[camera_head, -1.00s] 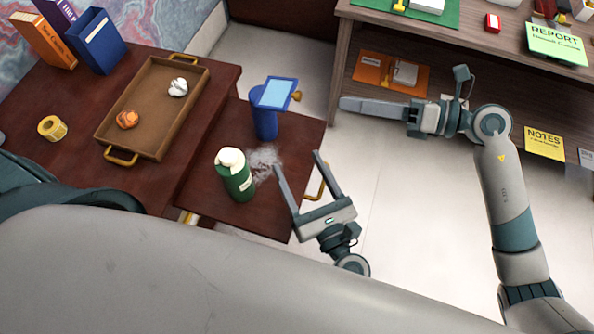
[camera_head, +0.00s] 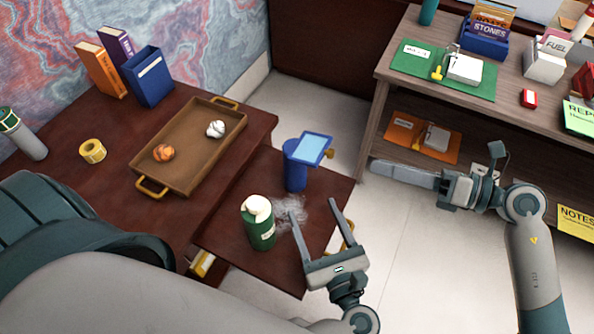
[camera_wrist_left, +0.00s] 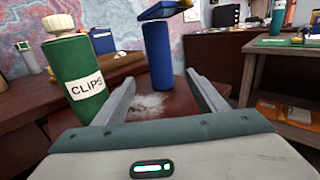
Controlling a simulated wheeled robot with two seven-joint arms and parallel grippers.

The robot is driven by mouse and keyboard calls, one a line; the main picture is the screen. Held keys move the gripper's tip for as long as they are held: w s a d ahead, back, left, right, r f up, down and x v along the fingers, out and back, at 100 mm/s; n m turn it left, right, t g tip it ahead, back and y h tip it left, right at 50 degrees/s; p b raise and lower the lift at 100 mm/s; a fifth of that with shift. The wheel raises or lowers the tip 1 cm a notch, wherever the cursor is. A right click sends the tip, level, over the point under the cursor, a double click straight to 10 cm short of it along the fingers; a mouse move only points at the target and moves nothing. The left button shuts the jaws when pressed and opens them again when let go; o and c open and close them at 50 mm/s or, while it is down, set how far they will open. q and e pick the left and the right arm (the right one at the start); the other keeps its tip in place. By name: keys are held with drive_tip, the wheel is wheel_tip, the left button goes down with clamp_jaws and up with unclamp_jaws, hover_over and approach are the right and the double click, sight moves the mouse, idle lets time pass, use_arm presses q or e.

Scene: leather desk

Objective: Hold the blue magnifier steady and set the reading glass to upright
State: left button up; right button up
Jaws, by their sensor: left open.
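The blue magnifier (camera_head: 295,172) stands on the lower dark red desk leaf. It has a round blue column and a tilted blue-framed reading glass (camera_head: 313,149) on top, with a brass knob (camera_head: 329,153) at its side. My left gripper (camera_head: 316,208) is open and empty, just in front of the column and not touching it.
A green CLIPS bottle (camera_head: 259,230) with a cream top stands close left of my left gripper. A brown tray (camera_head: 190,110) with paper balls lies on the higher desk. A wooden shelf unit (camera_head: 388,90) stands right. Pale floor separates them.

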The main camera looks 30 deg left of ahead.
sight(294, 168)
use_arm(q)
drive_tip(key=x, duration=1.4)
drive_tip(key=shift+w+a, duration=0.1)
drive_tip(key=c, duration=1.4)
use_arm(e)
drive_tip(key=shift+o, duration=0.5)
drive_tip(key=shift+f, duration=0.1)
drive_tip(key=shift+s+d+f+n+t+y, duration=0.1)
drive_tip(key=shift+d+f+n+y, duration=0.3)
drive_tip(key=shift+n, duration=0.55)
drive_tip(key=shift+s+d+f+n+t+y, duration=0.1)
drive_tip(key=shift+d+f+n+y, duration=0.25)
drive_tip(key=shift+n, duration=0.55)
drive_tip(key=shift+s+d+f+n+t+y, duration=0.1)
drive_tip(key=shift+d+f+n+y, duration=0.15)
drive_tip(key=shift+d+n, duration=0.5)
drive_tip(key=shift+a, duration=0.25)
